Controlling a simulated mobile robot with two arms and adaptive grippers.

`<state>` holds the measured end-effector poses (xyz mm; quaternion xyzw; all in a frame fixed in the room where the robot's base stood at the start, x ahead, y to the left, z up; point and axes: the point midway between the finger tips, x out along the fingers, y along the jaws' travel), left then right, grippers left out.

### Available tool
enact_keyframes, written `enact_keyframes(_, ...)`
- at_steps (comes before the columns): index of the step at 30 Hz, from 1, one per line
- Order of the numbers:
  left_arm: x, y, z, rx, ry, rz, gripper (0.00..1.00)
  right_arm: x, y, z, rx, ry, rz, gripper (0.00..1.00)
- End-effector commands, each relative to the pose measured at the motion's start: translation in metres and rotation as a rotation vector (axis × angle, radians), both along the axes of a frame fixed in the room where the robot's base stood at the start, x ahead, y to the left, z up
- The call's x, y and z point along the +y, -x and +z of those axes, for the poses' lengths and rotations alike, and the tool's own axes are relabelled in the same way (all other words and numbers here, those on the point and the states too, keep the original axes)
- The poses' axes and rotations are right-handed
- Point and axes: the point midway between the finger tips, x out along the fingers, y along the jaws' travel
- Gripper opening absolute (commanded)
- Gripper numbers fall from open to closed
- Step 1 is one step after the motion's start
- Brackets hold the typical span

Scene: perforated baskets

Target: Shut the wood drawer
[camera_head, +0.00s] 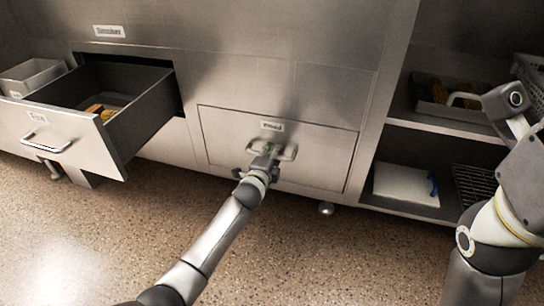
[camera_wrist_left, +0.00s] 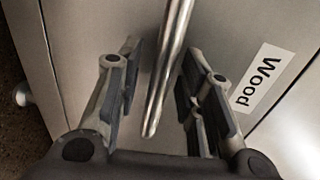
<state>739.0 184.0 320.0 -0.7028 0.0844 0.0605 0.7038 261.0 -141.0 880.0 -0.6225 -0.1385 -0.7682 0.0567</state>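The wood drawer (camera_head: 315,155) is in the lower middle of the steel cabinet. Its front looks flush or nearly flush with the cabinet, and no inside shows. Its "Wood" label (camera_head: 272,126) also shows in the left wrist view (camera_wrist_left: 257,79). My left gripper (camera_head: 268,156) is at the drawer's bar handle (camera_head: 289,153). In the left wrist view, its two fingers (camera_wrist_left: 160,90) are apart, on either side of the handle bar (camera_wrist_left: 168,65), with gaps visible. My right arm (camera_head: 495,240) is at the right edge; I cannot make out its gripper.
Another drawer (camera_head: 70,144) at the left is pulled far out, with some orange-brown items inside. A grey bin (camera_head: 32,76) is behind it. Open shelves (camera_head: 450,126) at the right hold trays and a white item (camera_head: 405,186). The speckled floor in front is clear.

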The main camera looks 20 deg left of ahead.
Motion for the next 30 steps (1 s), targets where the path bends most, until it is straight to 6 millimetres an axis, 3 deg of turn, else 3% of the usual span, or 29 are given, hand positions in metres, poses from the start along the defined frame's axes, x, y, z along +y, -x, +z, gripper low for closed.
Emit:
enact_keyframes(8, 0.001, 0.015, 0.003, -0.001, -0.002, 0.0, 0.35, 0.0, 0.0, 0.001, -0.003, 0.003, -0.001, 0.0)
enact_keyframes(24, 0.003, 0.093, 0.018, 0.001, -0.001, -0.002, 0.35, 0.0, 0.001, 0.001, -0.007, 0.002, -0.001, 0.0)
enact_keyframes(30, 0.003, 0.112, 0.023, 0.001, 0.0, -0.001, 0.35, 0.0, 0.001, 0.001, -0.007, 0.002, -0.001, 0.0)
